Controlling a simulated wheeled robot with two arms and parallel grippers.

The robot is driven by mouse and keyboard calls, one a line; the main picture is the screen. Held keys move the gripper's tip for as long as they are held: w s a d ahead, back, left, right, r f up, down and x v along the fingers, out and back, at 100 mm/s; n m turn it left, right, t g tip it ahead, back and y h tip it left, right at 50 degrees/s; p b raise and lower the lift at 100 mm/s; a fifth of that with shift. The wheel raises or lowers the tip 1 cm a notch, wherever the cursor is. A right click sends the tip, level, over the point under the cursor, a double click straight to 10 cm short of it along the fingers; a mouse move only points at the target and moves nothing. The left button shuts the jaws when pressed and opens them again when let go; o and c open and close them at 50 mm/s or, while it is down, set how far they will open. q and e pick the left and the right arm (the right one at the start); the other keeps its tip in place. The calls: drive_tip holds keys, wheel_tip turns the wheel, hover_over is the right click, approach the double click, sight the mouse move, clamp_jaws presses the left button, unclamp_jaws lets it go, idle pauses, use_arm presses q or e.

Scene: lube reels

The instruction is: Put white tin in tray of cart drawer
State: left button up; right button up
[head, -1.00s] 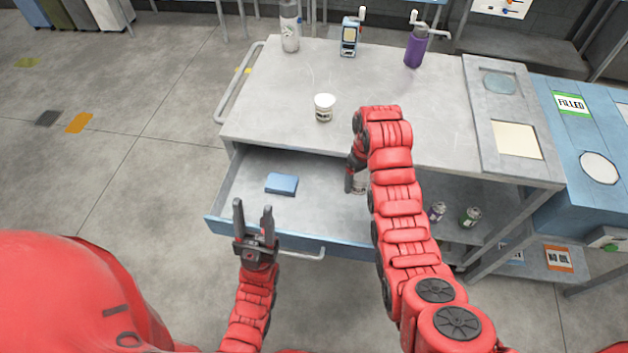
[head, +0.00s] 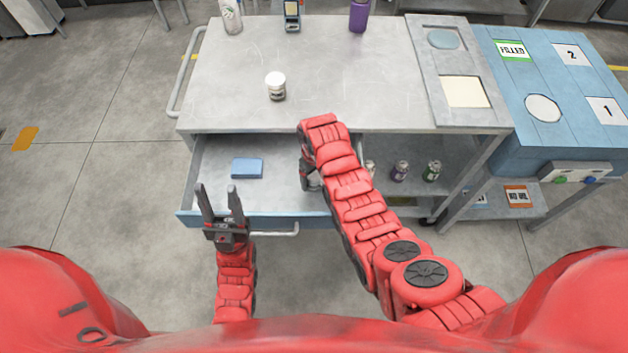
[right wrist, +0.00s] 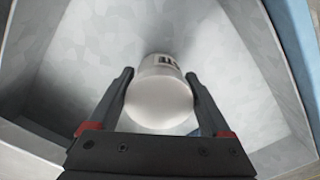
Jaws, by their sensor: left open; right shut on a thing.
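A white tin (right wrist: 160,98) with a dark label shows in the right wrist view, between the two fingers of my right gripper (right wrist: 160,100). The fingers are shut on its sides. In the head view, my right gripper (head: 306,182) points down inside the right part of the open cart drawer (head: 270,205); my arm hides most of the tin there. Whether the tin touches the drawer floor I cannot tell. My left gripper (head: 221,205) is open and empty over the drawer's front edge. A second white tin (head: 276,86) stands on the cart top.
A blue block (head: 247,168) lies in the drawer. A bottle (head: 231,15), a handheld device (head: 292,15) and a purple bottle (head: 359,15) stand at the back of the cart top (head: 330,70). Cans (head: 431,171) stand right of the drawer. A blue bin unit (head: 510,100) is at right.

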sight(315, 184)
wheel_tip(315, 184, down, 2)
drive_tip(key=shift+f+p, duration=0.15)
drive_tip(key=shift+p, duration=0.15)
drive_tip(key=shift+s+f, duration=0.1)
drive_tip(key=shift+f, duration=0.25)
drive_tip(key=shift+f, duration=0.1)
drive_tip(key=o, duration=1.3)
